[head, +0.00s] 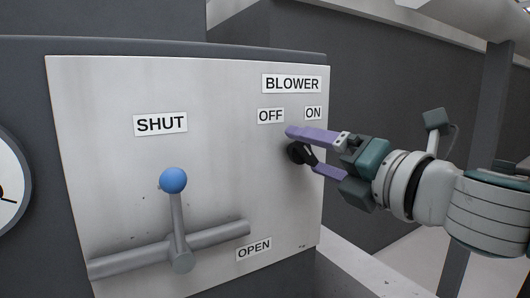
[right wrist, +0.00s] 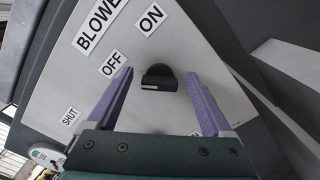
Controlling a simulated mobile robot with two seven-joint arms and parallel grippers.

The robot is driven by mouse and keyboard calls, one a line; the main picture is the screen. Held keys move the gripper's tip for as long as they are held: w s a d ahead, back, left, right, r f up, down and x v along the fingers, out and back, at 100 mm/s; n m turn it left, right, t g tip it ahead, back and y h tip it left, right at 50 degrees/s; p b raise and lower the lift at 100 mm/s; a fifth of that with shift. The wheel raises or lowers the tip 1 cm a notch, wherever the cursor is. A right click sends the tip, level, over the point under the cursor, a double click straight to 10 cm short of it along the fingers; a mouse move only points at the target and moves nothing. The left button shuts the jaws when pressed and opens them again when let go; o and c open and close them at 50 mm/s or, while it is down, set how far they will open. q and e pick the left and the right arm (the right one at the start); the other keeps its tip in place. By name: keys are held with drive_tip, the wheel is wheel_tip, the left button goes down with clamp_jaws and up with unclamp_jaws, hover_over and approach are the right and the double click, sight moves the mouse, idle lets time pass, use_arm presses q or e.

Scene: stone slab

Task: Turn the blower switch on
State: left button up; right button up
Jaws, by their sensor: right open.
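The blower switch (head: 296,153) is a black knob on the pale panel, below the OFF label (head: 270,116) and ON label (head: 313,113). It also shows in the right wrist view (right wrist: 157,78), between the finger ends. Which label it points to is hard to tell. My right gripper (head: 303,150) comes in from the right, its purple fingers open, one above and one below the knob in the head view. The right wrist view shows gaps between the knob and both fingers (right wrist: 159,74). My left gripper is not in view.
A lever with a blue ball (head: 174,180) sticks out from the panel (head: 100,150) at left, between the SHUT label (head: 160,124) and the OPEN label (head: 254,249). A round gauge (head: 8,185) is at the far left. A dark post (head: 490,100) stands behind my right arm.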

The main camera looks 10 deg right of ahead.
drive_tip(key=shift+w+a, duration=0.25)
drive_tip(key=shift+w, duration=0.3)
clamp_jaws()
idle(0.4)
